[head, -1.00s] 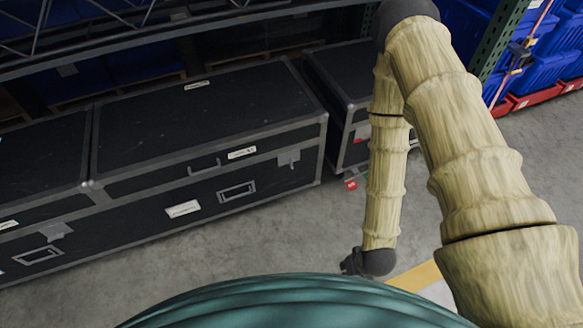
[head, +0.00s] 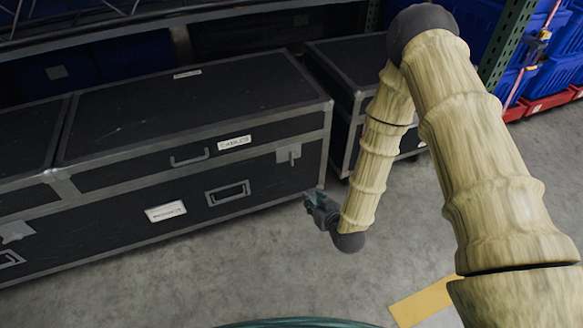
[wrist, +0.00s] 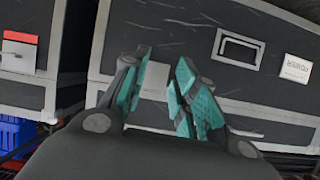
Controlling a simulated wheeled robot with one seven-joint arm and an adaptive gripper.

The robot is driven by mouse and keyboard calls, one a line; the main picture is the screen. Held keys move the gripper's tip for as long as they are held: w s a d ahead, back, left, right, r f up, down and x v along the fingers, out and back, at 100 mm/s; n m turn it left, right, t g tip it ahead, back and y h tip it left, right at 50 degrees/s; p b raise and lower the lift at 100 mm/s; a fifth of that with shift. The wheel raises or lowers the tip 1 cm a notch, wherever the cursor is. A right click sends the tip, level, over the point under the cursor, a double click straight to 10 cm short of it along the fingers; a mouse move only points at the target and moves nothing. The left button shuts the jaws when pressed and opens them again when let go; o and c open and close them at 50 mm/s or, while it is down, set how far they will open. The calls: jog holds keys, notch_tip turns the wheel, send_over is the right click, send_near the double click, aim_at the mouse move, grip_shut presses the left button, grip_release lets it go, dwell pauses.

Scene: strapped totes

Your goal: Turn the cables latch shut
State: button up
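The case labelled CABLES (head: 234,142) is a long black box with grey metal edges. Its latch (head: 288,154), a small grey plate with a tab, is at the right of its front, at the lid seam. The tab's exact angle is too small to tell. My gripper (head: 312,203) is low in front of the case's right end, below the latch and apart from it. In the wrist view my gripper (wrist: 164,62) is open, its teal fingers spread with nothing held. A pale plate (wrist: 155,80), apparently the latch, shows between the fingers, partly hidden by them.
The case front also has a bar handle (head: 190,158), a recessed handle (head: 227,193) and a white label (head: 165,212). Another black case (head: 345,80) stands to the right across a narrow gap. A shelf hangs above. Grey floor (head: 250,265) in front is clear.

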aim_at(293, 157)
jog(key=w+a+t+b, duration=0.1)
jog(key=w+b, duration=0.3)
jog(key=w, duration=0.2)
jog(key=w+a+r+t+y+b, duration=0.1)
jog(key=w+a+t+b, duration=0.1)
jog(key=w, duration=0.5)
jog(key=w+a+t+b, duration=0.1)
jog(key=w+a+b, duration=0.1)
jog(key=w+b, duration=0.3)
jog(key=shift+w+a+r+n+t+y+b, duration=0.1)
jog(key=shift+w+r+n+t+y+b, duration=0.1)
jog(key=shift+w, duration=0.25)
jog(key=shift+w+a+r+n+t+y+b, duration=0.1)
jog(key=shift+w+n+t+b, duration=0.1)
jog(key=shift+w, duration=0.25)
jog(key=shift+c, duration=0.4)
grip_shut()
